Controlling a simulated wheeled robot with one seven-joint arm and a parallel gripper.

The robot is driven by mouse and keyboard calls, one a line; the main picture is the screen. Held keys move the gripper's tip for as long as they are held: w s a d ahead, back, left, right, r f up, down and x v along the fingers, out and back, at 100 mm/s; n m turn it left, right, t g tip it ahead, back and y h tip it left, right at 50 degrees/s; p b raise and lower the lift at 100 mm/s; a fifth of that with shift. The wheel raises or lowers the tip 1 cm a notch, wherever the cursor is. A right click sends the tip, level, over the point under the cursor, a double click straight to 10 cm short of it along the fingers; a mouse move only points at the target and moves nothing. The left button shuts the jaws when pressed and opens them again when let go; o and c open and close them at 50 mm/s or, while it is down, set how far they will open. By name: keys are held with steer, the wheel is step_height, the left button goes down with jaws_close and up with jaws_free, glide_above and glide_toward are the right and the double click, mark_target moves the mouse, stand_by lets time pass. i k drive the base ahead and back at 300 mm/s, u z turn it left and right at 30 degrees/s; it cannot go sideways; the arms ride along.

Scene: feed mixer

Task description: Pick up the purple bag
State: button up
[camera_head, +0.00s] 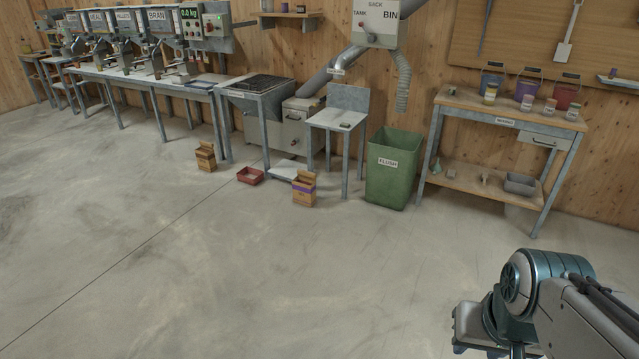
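The purple bag (304,189) is a small brown bag with a purple band around it. It stands upright on the concrete floor near the middle of the head view, in front of a small grey stand. My gripper (470,332) is at the lower right edge of the view, far from the bag and nearer to me. My own arm and the frame edge hide most of it, so its fingers cannot be made out. Nothing is seen in it.
A green FLUSH bin (393,178) is right of the purple bag. A wooden bench (500,112) is further right. The floor in front is clear.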

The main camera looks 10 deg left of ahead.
mark_target(305, 188)
steer(key=u, duration=0.15)
steer(key=i, duration=0.4)
steer(key=u, duration=0.8)
steer(key=i, duration=1.9)
steer(key=u, duration=0.4)
steer(key=i, duration=1.9)
steer(key=z, duration=1)
steer(key=i, duration=1.55)
steer(key=z, duration=0.75)
